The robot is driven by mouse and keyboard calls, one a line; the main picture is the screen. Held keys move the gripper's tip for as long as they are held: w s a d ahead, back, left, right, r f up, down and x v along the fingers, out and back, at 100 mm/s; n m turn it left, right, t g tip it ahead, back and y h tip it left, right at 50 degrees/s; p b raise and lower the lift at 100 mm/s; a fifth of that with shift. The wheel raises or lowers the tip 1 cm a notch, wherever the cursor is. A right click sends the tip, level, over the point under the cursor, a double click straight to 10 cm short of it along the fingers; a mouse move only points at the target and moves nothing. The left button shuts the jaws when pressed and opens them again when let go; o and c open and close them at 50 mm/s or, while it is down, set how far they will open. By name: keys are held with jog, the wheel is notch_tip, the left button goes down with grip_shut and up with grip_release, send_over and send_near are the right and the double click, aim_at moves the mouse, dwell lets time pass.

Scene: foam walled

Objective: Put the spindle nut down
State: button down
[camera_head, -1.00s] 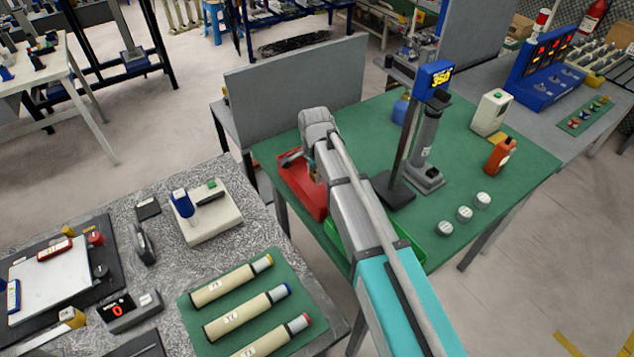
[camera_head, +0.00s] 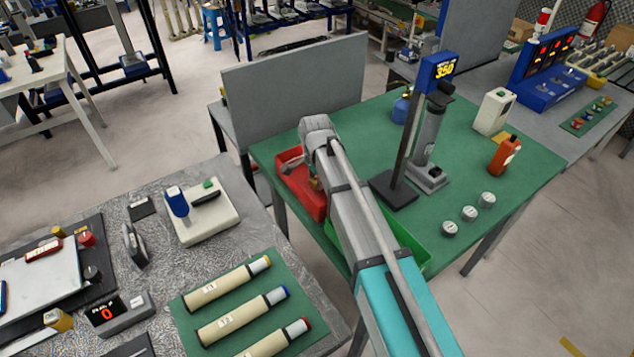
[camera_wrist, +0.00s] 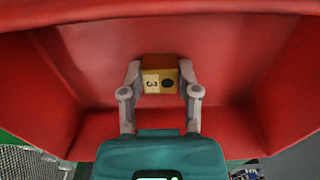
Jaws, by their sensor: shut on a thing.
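The spindle nut (camera_wrist: 160,75) is a small yellow-brown block with a "3" and a dark round hole on its near face. My gripper (camera_wrist: 161,82) is shut on it, one finger on each side, in the wrist view. Behind and around it are the walls of a red bin (camera_wrist: 235,50). I cannot tell whether the nut touches the bin floor. In the head view the red bin (camera_head: 288,168) stands at the left of the green table (camera_head: 470,150). My arm reaches over it and hides the gripper and most of the nut.
A green bin (camera_head: 415,258) is partly hidden beside my arm. A grey panel (camera_head: 290,90) stands behind the red bin. Several white round pieces (camera_head: 469,213) and an orange bottle (camera_head: 504,155) are further right.

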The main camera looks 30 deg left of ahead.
aim_at(316, 181)
jog(key=shift+f, duration=0.15)
jog(key=shift+c, duration=1.7)
grip_release()
jog(key=shift+r, duration=0.25)
notch_tip(316, 181, up, 12)
jog(key=p, duration=1.2)
jog(key=shift+f, duration=0.1)
